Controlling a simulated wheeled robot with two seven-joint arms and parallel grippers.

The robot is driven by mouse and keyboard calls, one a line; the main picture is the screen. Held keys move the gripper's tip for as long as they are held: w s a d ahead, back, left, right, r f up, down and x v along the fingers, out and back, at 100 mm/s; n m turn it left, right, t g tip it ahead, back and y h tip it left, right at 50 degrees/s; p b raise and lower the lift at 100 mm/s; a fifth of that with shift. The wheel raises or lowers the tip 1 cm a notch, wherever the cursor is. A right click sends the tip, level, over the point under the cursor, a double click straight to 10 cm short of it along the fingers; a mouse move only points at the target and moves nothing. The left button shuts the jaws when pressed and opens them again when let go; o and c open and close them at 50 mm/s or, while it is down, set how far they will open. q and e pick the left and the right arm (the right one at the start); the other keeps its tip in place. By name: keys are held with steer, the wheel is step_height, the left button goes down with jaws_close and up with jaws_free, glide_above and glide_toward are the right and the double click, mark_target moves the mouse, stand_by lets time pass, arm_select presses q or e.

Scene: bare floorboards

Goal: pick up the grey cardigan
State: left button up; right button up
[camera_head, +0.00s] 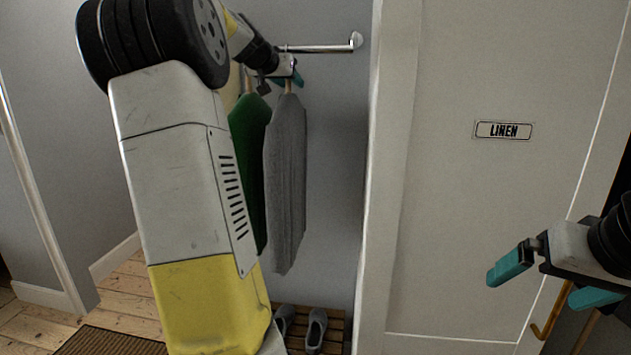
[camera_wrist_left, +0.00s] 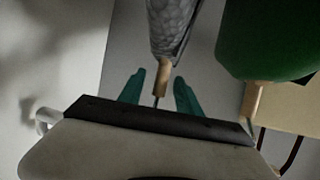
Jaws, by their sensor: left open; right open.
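The grey cardigan (camera_head: 286,185) hangs from the rail on a wooden hanger (camera_head: 288,87). In the left wrist view the grey cardigan (camera_wrist_left: 170,28) is at the top centre, with the hanger neck (camera_wrist_left: 162,78) below it. My left gripper (camera_head: 286,80) is at the hanger top, just under the rail. In the wrist view its teal fingers (camera_wrist_left: 160,95) are open, one on each side of the hanger's neck and hook; I cannot tell if they touch it. My right gripper (camera_head: 532,290) is open and empty at the lower right, in front of the door.
A green garment (camera_head: 250,150) hangs close left of the cardigan, partly behind my left arm. The metal rail (camera_head: 325,48) ends at the wall. Grey shoes (camera_head: 316,328) stand on a slatted rack (camera_head: 333,318) below. A white door with a LINEN sign (camera_head: 503,130) is right.

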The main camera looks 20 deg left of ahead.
arm_select(q)
steer(key=shift+x, duration=1.2)
jaws_close()
stand_by(0.5)
